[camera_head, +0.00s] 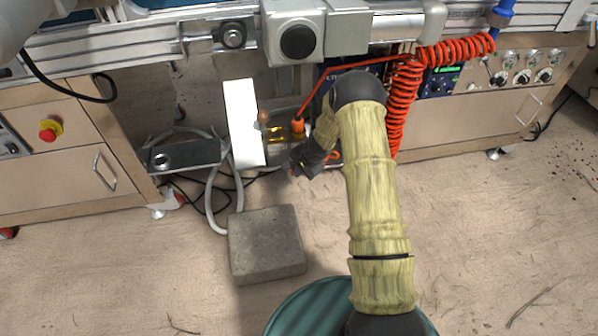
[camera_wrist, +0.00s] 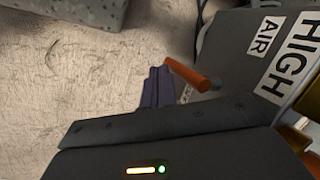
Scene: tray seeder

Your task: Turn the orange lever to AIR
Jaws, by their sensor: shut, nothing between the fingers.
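The orange lever (camera_wrist: 188,75) shows in the wrist view as a short rod beside a dark grey housing (camera_wrist: 228,40). Its right end is at the housing and its left end points up-left, close to my fingertips. The housing carries white labels reading AIR (camera_wrist: 264,36) and HIGH (camera_wrist: 297,58). Another label by the lever's lower side is mostly hidden. My gripper (camera_wrist: 158,72) is shut and empty, its fingers just left of the lever. I cannot tell whether they touch. In the head view my gripper (camera_head: 298,166) is low below the machine, and my arm hides much there.
A grey block (camera_head: 266,244) stands on the floor left of my arm. A white panel (camera_head: 243,122) and a yellow-orange fitting (camera_head: 279,132) are near my gripper. A coiled red hose (camera_head: 402,105) hangs right of my arm. Open floor lies at right.

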